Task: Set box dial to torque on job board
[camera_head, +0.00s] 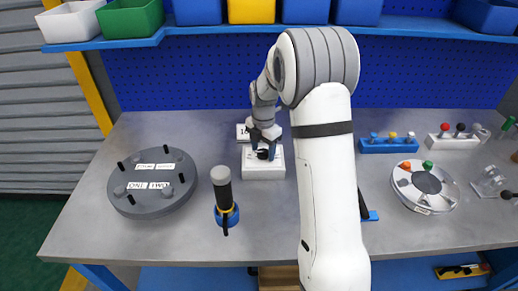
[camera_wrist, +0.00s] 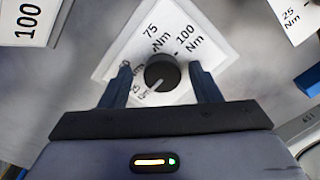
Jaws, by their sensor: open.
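The box (camera_head: 263,172) is white and stands on the grey bench in the head view. Its black round dial (camera_wrist: 162,72) shows in the wrist view on a white face with "75 Nm" and "100 Nm" marks. Other marks at the left and lower left are partly hidden. A pale pointer line on the dial points to the lower left. My gripper (camera_wrist: 160,76) is open, with one finger on each side of the dial; I cannot tell whether they touch it. A white card reading "100" (camera_wrist: 27,22), apparently the job board, lies at the upper left.
A grey round flange (camera_head: 154,183) and a dark-handled tool in a blue holder (camera_head: 226,214) stand left of the box. A white ring (camera_head: 426,187), a blue rack (camera_head: 388,145) and a white rack (camera_head: 452,141) are right of my arm. Bins line the shelf above.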

